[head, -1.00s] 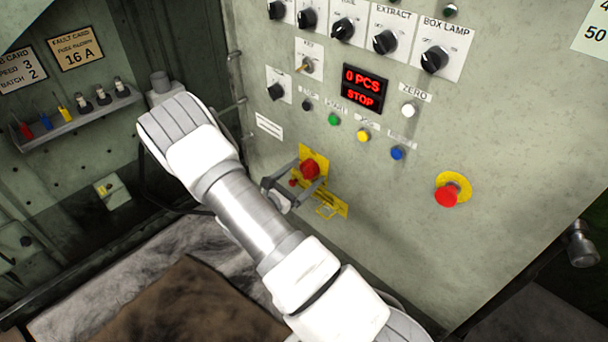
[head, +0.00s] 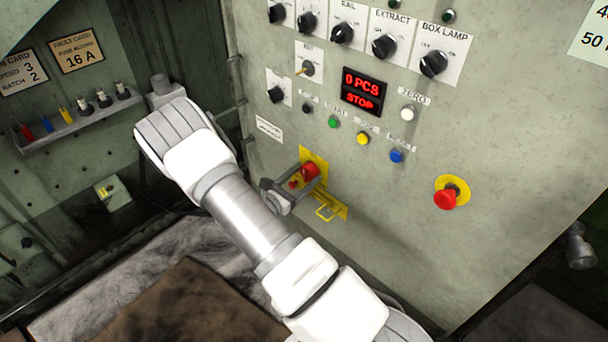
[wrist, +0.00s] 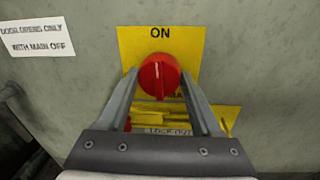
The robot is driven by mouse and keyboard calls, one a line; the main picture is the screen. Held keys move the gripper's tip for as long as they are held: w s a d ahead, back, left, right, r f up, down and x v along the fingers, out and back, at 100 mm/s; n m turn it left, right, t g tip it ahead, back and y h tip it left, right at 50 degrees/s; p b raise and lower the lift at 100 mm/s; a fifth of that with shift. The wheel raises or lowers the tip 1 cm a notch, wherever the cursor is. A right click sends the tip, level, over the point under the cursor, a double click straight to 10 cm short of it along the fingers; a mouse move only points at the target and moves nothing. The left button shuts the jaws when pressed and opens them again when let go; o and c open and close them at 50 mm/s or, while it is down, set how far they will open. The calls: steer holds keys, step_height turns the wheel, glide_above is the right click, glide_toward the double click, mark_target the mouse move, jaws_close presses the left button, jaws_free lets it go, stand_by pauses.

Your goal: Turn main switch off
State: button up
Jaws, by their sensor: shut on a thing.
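The main switch is a red knob (wrist: 159,77) on a yellow plate (wrist: 187,42) marked ON at its top. A dark mark on the knob's upper face lies under the word ON. In the head view the knob (head: 310,171) is low on the grey panel. My gripper (wrist: 160,88) is shut on the knob, one finger on each side. The lower plate lettering is partly covered by the knob and my gripper.
A label left of the switch (wrist: 37,37) reads DOOR OPENS ONLY WITH MAIN OFF. A yellow lock-out piece (head: 327,211) sits below the knob. The display (head: 363,90) reads 0 PCS STOP. A red emergency button (head: 446,198) is to the right, with bare panel between.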

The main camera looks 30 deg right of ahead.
steer(key=n+p, duration=0.3)
steer(key=shift+r+n, duration=0.25)
steer(key=shift+n, duration=0.15)
steer(key=n+p, duration=0.3)
steer(key=n, duration=0.1)
steer(key=shift+g, duration=0.3)
steer(key=n+p, duration=0.1)
steer(key=n, duration=0.3)
steer(key=shift+n+p, duration=0.3)
steer(key=shift+p, duration=0.1)
steer(key=shift+f+n+g+p, duration=0.15)
steer(key=shift+n+g+p, duration=0.4)
steer(key=shift+n, duration=1.45)
steer(key=o, duration=1.4)
steer(key=shift+c, duration=0.2)
steer(key=p+v, duration=0.1)
steer(key=v, duration=1.6)
steer(key=shift+a, duration=0.2)
